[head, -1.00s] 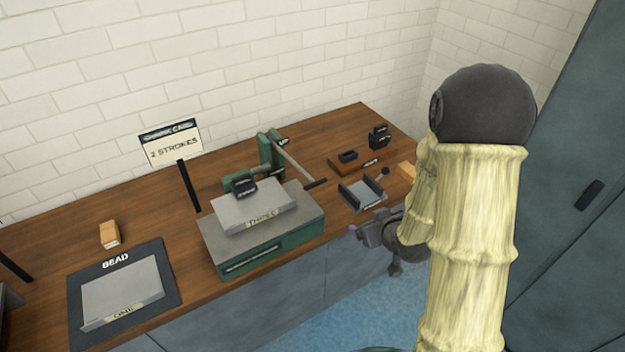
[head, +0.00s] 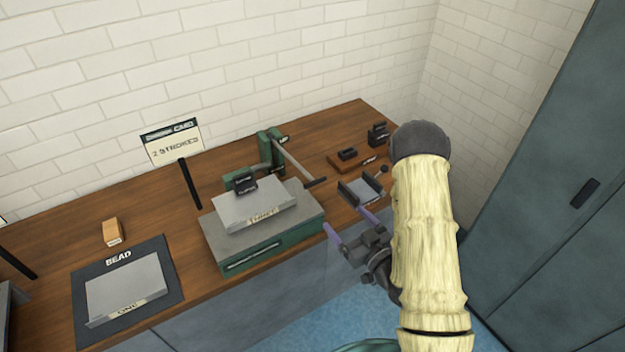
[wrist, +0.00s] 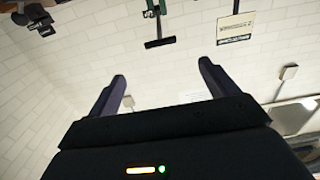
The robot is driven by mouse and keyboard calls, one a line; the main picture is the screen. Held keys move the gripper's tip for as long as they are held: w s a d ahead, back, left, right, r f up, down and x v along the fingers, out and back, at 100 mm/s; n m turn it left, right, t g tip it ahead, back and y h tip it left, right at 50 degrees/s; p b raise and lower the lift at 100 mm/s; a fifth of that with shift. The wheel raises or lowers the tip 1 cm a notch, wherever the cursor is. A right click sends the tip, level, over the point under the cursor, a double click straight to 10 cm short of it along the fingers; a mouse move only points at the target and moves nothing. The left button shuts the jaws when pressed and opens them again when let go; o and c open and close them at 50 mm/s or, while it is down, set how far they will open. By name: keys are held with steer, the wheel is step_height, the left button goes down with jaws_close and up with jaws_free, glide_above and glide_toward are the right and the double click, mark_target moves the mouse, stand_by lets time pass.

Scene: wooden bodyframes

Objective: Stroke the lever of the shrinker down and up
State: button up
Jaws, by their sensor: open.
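The shrinker (head: 270,152) is a green machine standing on a grey-topped green base (head: 275,244) on the bench. Its grey lever (head: 296,165) slants down to the right and ends in a black handle (head: 316,183). My gripper (head: 348,222) is at the bench's front edge, to the right of the base and nearer than the handle. Its purple fingers are apart, with nothing between them. In the wrist view my gripper (wrist: 162,72) is open, and what looks like the lever's black handle (wrist: 160,43) shows beyond the fingertips, not touching them.
A grey sheet (head: 240,214) with a black block lies on the base. A card (head: 172,143) reading "2 STROKES" stands behind on a black post. A small grey tray (head: 366,190) and dark blocks (head: 378,134) are to the right. A BEAD mat (head: 170,283) is at left.

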mark_target(312, 178)
steer(key=shift+w+f, duration=0.1)
steer(key=b+x, duration=0.2)
steer(key=b, duration=0.6)
steer(key=shift+w+a+f, duration=0.15)
steer(key=shift+a+b, duration=0.1)
steer(key=shift+b, duration=0.55)
steer(key=x, duration=1.4)
steer(key=shift+w+a+r+b, duration=0.2)
steer(key=shift+w+r+b, duration=0.05)
steer(key=shift+w+b, duration=0.1)
